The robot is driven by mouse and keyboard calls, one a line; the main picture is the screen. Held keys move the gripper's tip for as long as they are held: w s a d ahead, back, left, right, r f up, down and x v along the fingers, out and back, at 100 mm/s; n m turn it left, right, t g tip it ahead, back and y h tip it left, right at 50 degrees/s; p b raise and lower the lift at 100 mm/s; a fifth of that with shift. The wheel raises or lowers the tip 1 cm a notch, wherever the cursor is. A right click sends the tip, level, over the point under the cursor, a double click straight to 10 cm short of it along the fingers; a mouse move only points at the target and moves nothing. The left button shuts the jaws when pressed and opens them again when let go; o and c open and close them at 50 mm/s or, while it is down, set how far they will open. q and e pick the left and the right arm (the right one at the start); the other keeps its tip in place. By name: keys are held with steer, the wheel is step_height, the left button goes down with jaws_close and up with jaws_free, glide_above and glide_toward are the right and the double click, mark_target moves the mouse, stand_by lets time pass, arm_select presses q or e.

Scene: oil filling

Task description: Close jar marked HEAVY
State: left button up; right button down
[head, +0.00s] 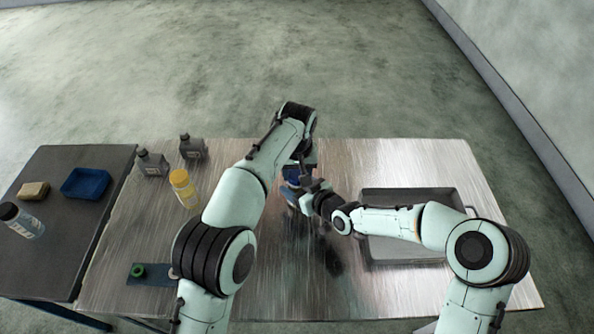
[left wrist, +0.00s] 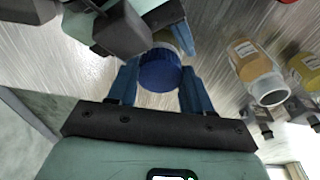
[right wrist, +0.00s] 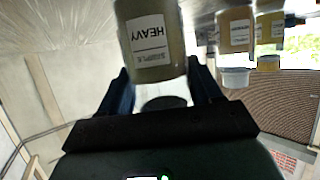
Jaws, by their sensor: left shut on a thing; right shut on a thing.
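The jar marked HEAVY (right wrist: 150,45) shows its label in the right wrist view, with my right gripper (right wrist: 160,85) shut on it. A blue lid (left wrist: 160,72) sits between the fingers of my left gripper (left wrist: 160,88), which is shut on it. In the left wrist view the lid is at the end of the jar's yellowish body, which my right gripper partly covers. I cannot tell how tightly the lid sits. In the head view both grippers meet over the middle of the metal table, and the arms hide most of the jar.
A metal tray (head: 378,258) is on the right of the table (head: 300,300). A blue plate with a green ring (head: 138,271) lies front left. A dark side table (head: 60,240) holds a blue tray (head: 85,184).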

arm_select(q)
steer(key=o, duration=1)
steer(key=shift+r, duration=2.25)
steer(key=o, duration=0.5)
steer(key=shift+c, duration=0.2)
step_height(320, 180, up, 7)
steer(key=s, duration=0.1)
steer(key=shift+r, duration=0.2)
